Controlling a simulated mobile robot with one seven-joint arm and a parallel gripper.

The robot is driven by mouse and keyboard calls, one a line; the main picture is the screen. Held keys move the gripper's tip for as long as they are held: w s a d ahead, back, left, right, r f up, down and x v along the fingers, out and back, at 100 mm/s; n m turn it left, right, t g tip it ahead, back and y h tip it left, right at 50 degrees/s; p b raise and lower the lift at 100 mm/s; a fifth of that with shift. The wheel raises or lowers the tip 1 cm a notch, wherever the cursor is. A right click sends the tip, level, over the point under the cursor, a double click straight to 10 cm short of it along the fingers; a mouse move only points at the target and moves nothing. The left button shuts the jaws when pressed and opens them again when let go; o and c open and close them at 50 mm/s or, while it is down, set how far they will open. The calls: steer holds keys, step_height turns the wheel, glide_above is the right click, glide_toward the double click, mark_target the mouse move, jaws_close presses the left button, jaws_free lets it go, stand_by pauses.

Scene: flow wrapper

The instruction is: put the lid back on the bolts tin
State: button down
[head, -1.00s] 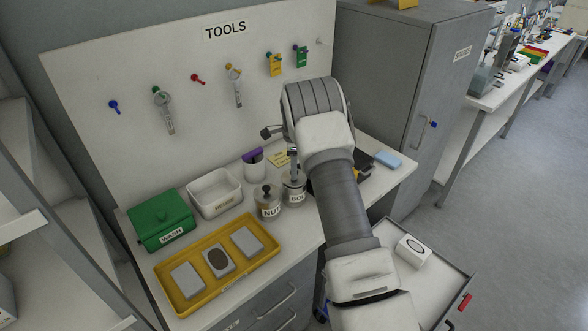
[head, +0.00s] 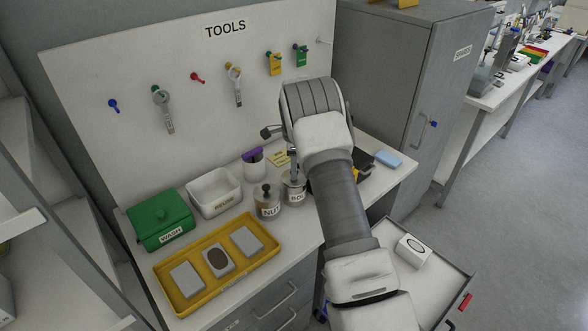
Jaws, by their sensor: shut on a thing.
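The bolts tin (head: 297,196) stands on the bench beside the nuts tin (head: 269,204); its label is partly cut off by my arm. My gripper (head: 292,158) points down right above the bolts tin, mostly hidden behind my wrist. It is shut on what looks like the bolts tin's lid (head: 293,176), which is at the tin's mouth. I cannot tell whether the lid is seated or slightly above the rim. The nuts tin has its lid with a dark knob on.
Left of the tins are a white REUSE bin (head: 215,193), a green WASH box (head: 161,219) and a yellow tray (head: 218,262). A cup (head: 254,166) stands behind. An open drawer (head: 425,290) with a white box juts out front right.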

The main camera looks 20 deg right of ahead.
steer(key=shift+c, duration=0.6)
jaws_free()
steer(key=shift+r, duration=0.15)
steer(key=shift+r+p, duration=1.8)
steer(key=shift+r, duration=1.6)
steer(key=shift+c, duration=0.2)
jaws_close()
